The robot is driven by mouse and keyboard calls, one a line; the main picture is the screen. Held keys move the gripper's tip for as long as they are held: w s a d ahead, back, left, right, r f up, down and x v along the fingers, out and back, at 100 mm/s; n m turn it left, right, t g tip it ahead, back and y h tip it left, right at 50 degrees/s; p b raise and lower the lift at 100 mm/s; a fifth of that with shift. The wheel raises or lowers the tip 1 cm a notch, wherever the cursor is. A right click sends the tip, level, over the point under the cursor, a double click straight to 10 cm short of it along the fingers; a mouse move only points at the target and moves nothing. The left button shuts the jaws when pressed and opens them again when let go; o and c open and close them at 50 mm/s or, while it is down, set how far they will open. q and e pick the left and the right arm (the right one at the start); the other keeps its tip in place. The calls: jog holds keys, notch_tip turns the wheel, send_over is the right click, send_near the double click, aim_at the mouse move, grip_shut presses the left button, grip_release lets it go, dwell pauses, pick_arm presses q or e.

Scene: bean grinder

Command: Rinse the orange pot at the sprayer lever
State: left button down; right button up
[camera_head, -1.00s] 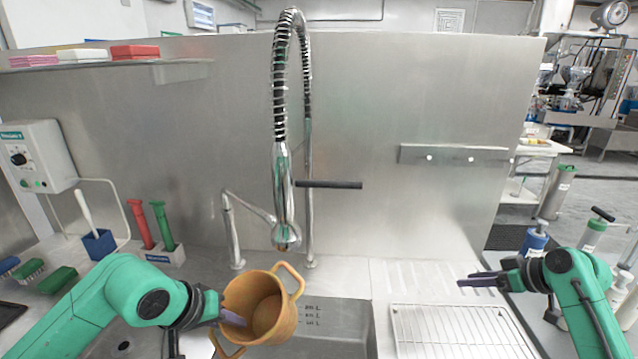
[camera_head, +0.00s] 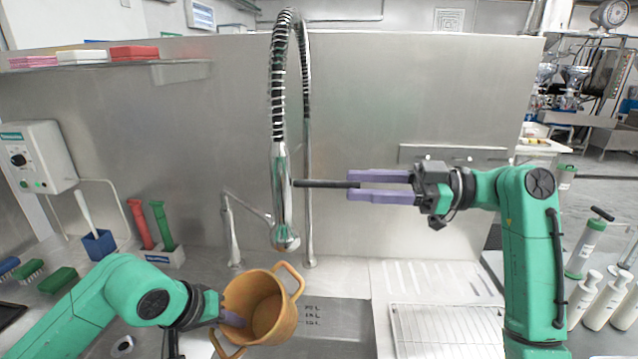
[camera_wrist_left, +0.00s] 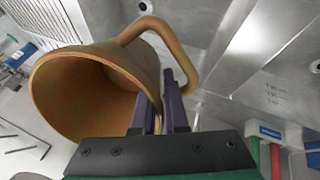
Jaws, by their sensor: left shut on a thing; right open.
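The orange pot (camera_head: 262,305) has two handles and is tilted, its mouth facing the head camera, over the left part of the sink. My left gripper (camera_head: 232,318) is shut on the pot's wall; the left wrist view shows the fingers (camera_wrist_left: 165,108) at the rim beside a handle of the pot (camera_wrist_left: 95,85). The sprayer head (camera_head: 285,215) hangs above the pot. The dark sprayer lever (camera_head: 328,184) sticks out to the right from it. My right gripper (camera_head: 356,186) is open, its purple fingers above and below the lever's end. Whether they touch it is unclear.
The sink basin (camera_head: 340,318) lies under the pot, with a wire rack (camera_head: 440,325) to its right. A faucet pipe (camera_head: 232,230) stands left of the sprayer. Brushes (camera_head: 58,281) and a red-and-green tool holder (camera_head: 168,255) stand at the left.

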aim_at(292, 182)
jog(key=a, duration=0.7)
jog(key=shift+w+a, duration=0.3)
jog(key=shift+a, duration=0.1)
jog(key=shift+d, duration=0.15)
grip_shut()
dwell(0.6)
